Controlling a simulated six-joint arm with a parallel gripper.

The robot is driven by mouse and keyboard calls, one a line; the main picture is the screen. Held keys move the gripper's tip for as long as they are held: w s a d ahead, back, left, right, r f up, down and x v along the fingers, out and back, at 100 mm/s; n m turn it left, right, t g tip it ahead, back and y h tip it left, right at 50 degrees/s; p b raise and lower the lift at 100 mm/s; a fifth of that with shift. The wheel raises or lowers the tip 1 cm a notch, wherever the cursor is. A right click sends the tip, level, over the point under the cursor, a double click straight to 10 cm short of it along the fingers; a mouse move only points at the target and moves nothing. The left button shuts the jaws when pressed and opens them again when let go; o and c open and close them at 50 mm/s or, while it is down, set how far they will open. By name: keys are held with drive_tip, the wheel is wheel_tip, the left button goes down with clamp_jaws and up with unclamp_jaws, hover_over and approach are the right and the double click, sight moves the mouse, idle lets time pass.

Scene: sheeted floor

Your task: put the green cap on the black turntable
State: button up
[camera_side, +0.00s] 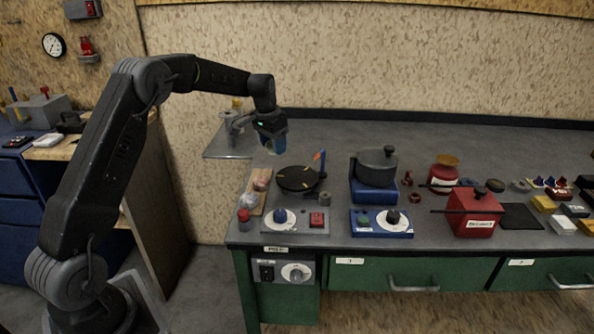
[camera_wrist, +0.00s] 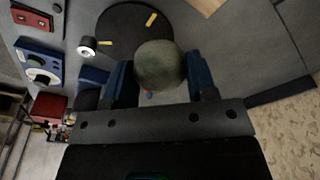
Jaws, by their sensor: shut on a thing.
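My gripper (camera_side: 271,143) hangs over the bench, left of and above the black turntable (camera_side: 297,179). In the wrist view, its two blue fingers (camera_wrist: 160,80) are shut on a round, dull grey-green thing, which I take as the green cap (camera_wrist: 158,62). In the side view the cap is mostly hidden by the fingers. The turntable is a flat black disc with yellow marks; in the wrist view it shows (camera_wrist: 118,22) beyond the cap, which covers part of its edge. The cap is held above the bench, apart from the disc as seen from the side.
A control box (camera_side: 297,220) with a blue knob and red switch sits in front. A dark pot (camera_side: 376,167) on a blue stand is to the right.

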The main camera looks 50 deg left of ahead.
hover_over(298, 176)
drive_tip(key=f, duration=0.4)
drive_tip(key=shift+s, duration=0.25)
drive_tip(key=shift+f, duration=2)
drive_tip(key=shift+f, duration=0.15)
drive_tip(key=o, duration=1)
